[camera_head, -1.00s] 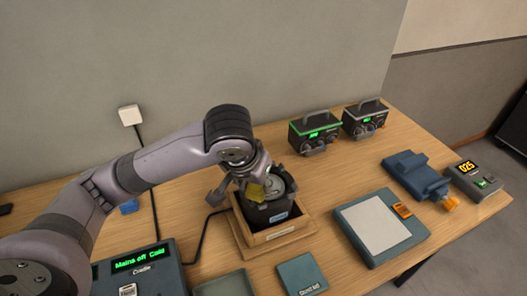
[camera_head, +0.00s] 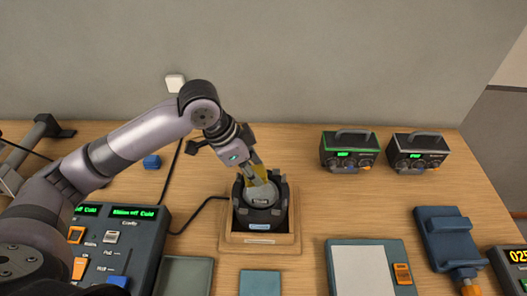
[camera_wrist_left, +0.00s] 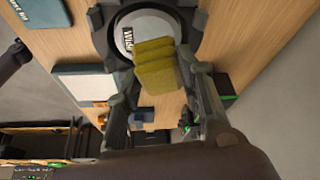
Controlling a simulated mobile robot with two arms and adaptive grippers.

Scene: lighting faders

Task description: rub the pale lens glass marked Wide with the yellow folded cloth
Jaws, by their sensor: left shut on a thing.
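My left gripper (camera_head: 255,165) is shut on the yellow folded cloth (camera_head: 259,174); the cloth also shows large in the left wrist view (camera_wrist_left: 155,66). The cloth is over the pale round lens glass (camera_head: 264,193) of a dark lamp (camera_head: 246,214) that sits in a wooden cradle (camera_head: 287,239). In the left wrist view, the pale glass (camera_wrist_left: 147,22) has a dark rim and a small label, only partly readable. The cloth overlaps the near part of the glass; I cannot tell whether it is pressed on it. My right gripper is not in view.
A control desk (camera_head: 140,245) with green displays stands left of the cradle. Right of it are a grey-topped pad (camera_head: 365,270), a blue device (camera_head: 448,240) and two handled boxes (camera_head: 350,155) (camera_head: 418,155). A cable runs left of the cradle.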

